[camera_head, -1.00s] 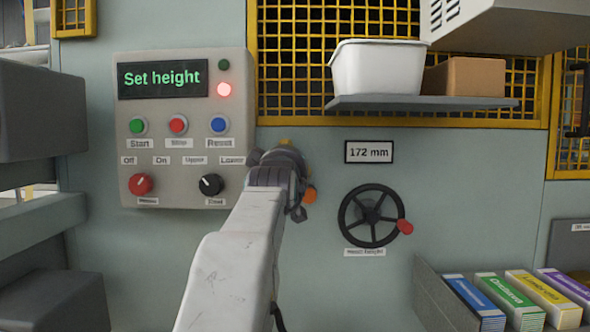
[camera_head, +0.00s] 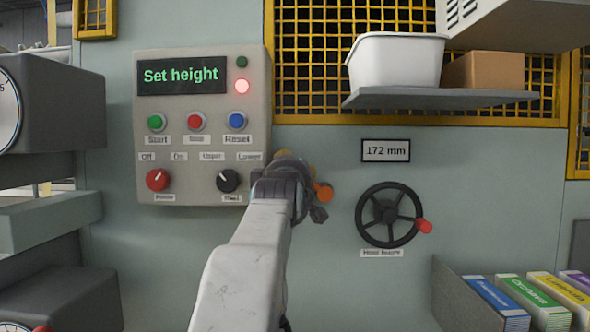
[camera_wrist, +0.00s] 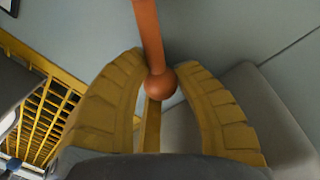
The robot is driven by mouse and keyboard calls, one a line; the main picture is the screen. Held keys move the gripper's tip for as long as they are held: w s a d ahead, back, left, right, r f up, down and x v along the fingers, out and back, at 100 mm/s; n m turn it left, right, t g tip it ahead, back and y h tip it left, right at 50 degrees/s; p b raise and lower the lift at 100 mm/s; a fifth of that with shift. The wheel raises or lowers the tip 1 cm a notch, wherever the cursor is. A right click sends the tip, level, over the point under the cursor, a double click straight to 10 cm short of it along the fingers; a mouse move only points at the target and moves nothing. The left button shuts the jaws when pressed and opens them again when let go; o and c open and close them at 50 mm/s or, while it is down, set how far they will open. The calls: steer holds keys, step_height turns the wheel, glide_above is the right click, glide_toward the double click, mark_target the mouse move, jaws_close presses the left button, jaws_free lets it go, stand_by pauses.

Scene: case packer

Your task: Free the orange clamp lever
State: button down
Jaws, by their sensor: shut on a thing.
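The orange clamp lever (camera_wrist: 149,40) shows in the wrist view as a smooth rod ending in a round ball. My gripper (camera_wrist: 158,68) has its two yellow ribbed fingers on either side of the ball end and is shut on it. In the head view, my gripper (camera_head: 292,170) is at the wall, just right of the control panel. A small orange part of the lever (camera_head: 323,192) shows at its right side. My wrist hides most of the lever and its mount.
The control panel (camera_head: 205,190) reads "Set height" with a red light lit. A black handwheel (camera_head: 388,212) with a red knob is to the right, below a "172 mm" sign (camera_head: 386,150). A shelf (camera_head: 450,98) holds a white bin (camera_head: 395,62) and a brown box (camera_head: 487,70).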

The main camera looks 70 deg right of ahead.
steer(key=shift+w+f, duration=0.1)
steer(key=shift+f, duration=0.1)
steer(key=c, duration=0.9)
jaws_free()
steer(key=shift+r, duration=0.1)
steer(key=shift+a, duration=0.1)
steer(key=shift+a, duration=0.2)
steer(key=v, duration=1.1)
steer(key=shift+a, duration=0.2)
steer(key=shift+r, duration=0.1)
